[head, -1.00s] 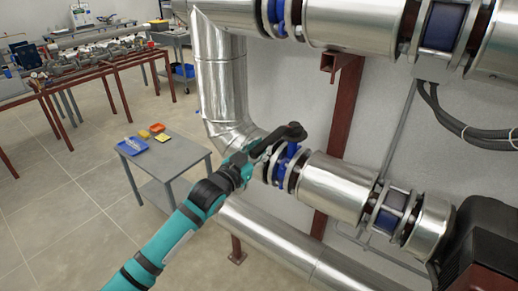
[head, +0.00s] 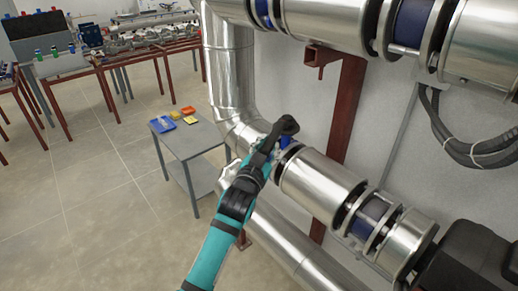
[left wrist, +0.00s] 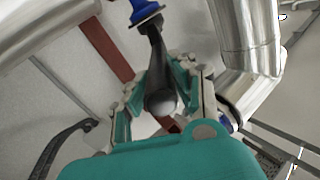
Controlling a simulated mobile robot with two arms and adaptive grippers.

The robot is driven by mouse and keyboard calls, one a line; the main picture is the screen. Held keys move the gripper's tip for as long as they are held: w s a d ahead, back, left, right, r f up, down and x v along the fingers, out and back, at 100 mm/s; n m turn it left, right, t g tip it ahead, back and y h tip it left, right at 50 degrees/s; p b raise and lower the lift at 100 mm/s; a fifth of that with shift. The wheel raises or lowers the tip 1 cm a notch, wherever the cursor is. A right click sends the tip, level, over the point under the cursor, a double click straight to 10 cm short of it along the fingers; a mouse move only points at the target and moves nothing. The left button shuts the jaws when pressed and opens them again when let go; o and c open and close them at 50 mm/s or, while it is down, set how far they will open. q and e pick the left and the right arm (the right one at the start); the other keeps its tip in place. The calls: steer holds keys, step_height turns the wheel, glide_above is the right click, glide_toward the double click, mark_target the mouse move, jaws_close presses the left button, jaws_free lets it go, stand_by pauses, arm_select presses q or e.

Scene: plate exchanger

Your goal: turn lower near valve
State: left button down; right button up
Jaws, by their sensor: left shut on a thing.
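The lower near valve has a black lever handle (head: 284,128) and a blue body (head: 284,142) set in the lower silver pipe. My left gripper (head: 264,150) is at the outer end of the lever and partly hides the valve. In the left wrist view, the gripper's two teal-backed fingers (left wrist: 160,98) stand on either side of the lever (left wrist: 158,62). The lever runs up from between them to the blue valve part (left wrist: 145,10). The left gripper is shut on the lever. My right gripper is not in view.
The lower silver pipe (head: 325,183) runs right past another blue valve section (head: 372,215). An upper pipe (head: 330,20) and a red-brown post (head: 343,110) stand close by. A small grey table (head: 188,140) with coloured trays stands left. Open floor lies in front of it.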

arm_select(q)
steer(key=shift+s+d+f, duration=0.1)
steer(key=shift+d, duration=0.15)
steer(key=c, duration=1.2)
jaws_free()
steer(key=shift+d, duration=0.1)
steer(key=shift+o, duration=0.5)
steer(key=shift+a, duration=0.2)
steer(key=shift+s, duration=0.1)
steer(key=v, duration=1.1)
steer(key=shift+s+a, duration=0.25)
steer(key=shift+s, duration=0.05)
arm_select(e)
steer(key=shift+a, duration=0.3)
